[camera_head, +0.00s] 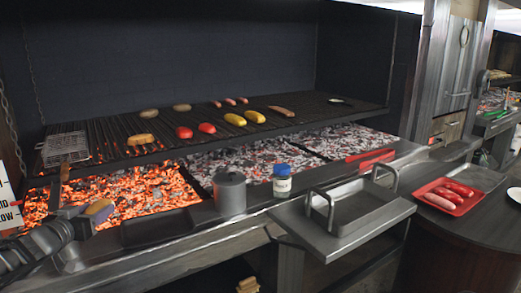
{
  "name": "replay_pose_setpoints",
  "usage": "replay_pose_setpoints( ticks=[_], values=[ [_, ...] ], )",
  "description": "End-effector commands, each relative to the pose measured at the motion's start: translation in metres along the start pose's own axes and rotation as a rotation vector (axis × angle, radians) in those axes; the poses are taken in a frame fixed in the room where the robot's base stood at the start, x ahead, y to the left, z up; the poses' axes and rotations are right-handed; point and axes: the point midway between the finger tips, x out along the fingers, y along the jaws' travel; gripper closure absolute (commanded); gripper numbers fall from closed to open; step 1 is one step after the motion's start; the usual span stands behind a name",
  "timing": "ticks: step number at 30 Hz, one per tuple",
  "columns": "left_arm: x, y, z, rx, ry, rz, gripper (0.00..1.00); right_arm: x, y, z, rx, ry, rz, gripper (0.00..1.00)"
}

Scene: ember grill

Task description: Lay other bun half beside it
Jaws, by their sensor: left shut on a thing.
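My left gripper (88,212) comes in at the lower left, over the front edge of the grill. It is shut on a bun half (99,207), held low in front of the glowing coals, off the grate. Another tan bun half (141,139) lies on the front left part of the grill grate (110,146), up and to the right of the gripper. The gripper's fingers partly hide the held bun half. My right gripper is out of view.
A wire grill basket (64,149) lies on the grate's left end. Brown patties (149,113), red pieces (184,132) and yellow pieces (234,119) occupy more of it. A metal pot (230,193), blue-lidded jar (282,181) and handled tray (345,210) stand in front.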

Motion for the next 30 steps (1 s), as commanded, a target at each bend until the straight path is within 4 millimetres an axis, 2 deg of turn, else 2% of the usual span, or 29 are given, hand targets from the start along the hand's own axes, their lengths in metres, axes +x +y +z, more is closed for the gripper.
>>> replay_pose_setpoints(
  ticks=[2, 3, 8, 14, 18, 20, 24, 27, 30],
  values=[
    [-0.001, 0.007, -0.01, 0.008, 0.005, 0.021, 0.91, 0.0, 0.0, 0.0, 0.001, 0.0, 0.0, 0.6],
    [0.0, 0.02, -0.007, 0.005, 0.001, 0.031, 0.91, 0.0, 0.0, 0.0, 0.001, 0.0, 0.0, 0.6],
    [0.007, 0.051, -0.001, 0.001, 0.0, 0.026, 0.91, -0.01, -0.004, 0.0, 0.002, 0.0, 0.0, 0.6],
    [0.013, 0.092, 0.013, -0.007, -0.002, -0.002, 0.91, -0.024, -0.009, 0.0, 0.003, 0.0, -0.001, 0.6],
    [0.013, 0.121, 0.03, -0.012, -0.006, -0.036, 0.91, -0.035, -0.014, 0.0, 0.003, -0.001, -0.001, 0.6],
    [0.012, 0.139, 0.04, -0.016, -0.007, -0.051, 0.91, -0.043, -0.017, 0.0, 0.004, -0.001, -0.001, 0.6],
    [0.0, 0.196, 0.075, -0.017, -0.014, -0.075, 0.91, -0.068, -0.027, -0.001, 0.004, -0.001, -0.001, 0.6],
    [-0.01, 0.232, 0.095, -0.012, -0.011, -0.062, 0.91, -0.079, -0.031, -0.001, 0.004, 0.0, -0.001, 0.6],
    [-0.015, 0.261, 0.101, -0.002, -0.003, -0.021, 0.91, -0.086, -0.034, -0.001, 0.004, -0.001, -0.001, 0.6]
  ],
)
